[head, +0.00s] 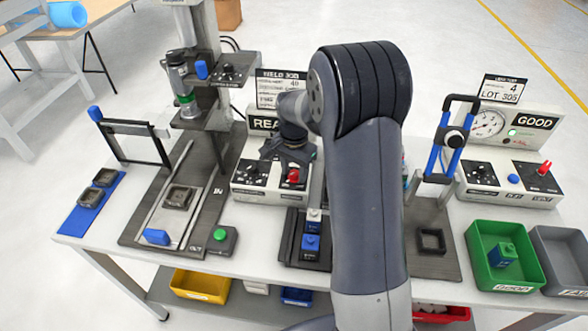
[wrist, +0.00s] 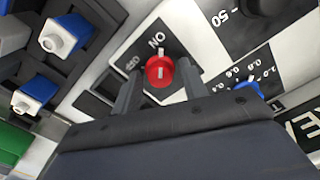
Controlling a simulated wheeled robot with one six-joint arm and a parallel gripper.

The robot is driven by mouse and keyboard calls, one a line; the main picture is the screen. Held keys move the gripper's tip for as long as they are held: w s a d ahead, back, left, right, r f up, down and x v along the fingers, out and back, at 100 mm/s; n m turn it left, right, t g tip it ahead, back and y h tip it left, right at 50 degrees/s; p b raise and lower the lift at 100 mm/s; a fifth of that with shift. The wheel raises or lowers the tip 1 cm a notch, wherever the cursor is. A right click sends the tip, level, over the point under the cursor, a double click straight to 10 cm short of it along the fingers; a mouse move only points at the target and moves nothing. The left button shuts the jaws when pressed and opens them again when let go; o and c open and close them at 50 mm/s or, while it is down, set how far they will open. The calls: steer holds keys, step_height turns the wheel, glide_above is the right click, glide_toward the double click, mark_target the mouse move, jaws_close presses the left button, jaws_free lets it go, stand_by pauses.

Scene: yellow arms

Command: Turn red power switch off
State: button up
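The red power switch (wrist: 159,72) is a round knob on the white front panel of a control box (head: 272,193), below a display that starts "REA". In the wrist view, "ON" and "OFF" labels are beside it, and its white mark points roughly toward "ON". In the head view, the red switch (head: 293,176) shows just below my gripper (head: 287,165). In the wrist view my gripper (wrist: 158,82) is open, with one finger on each side of the knob and visible gaps between. Whether the fingertips reach down to knob height is unclear.
A small blue knob (wrist: 248,88) and a black dial (wrist: 268,6) are close by on the panel. Blue-and-white blocks (head: 311,243) stand in front of the box. A press column (head: 205,70) rises to the left.

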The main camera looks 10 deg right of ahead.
steer(key=c, duration=0.8)
steer(key=shift+n, duration=0.4)
steer(key=n+b, duration=0.1)
steer(key=n, duration=0.2)
steer(key=shift+n, duration=0.4)
steer(key=n, duration=0.4)
steer(key=shift+b, duration=0.4)
steer(key=n, duration=0.9)
steer(key=shift+b, duration=0.35)
steer(key=shift+n, duration=0.3)
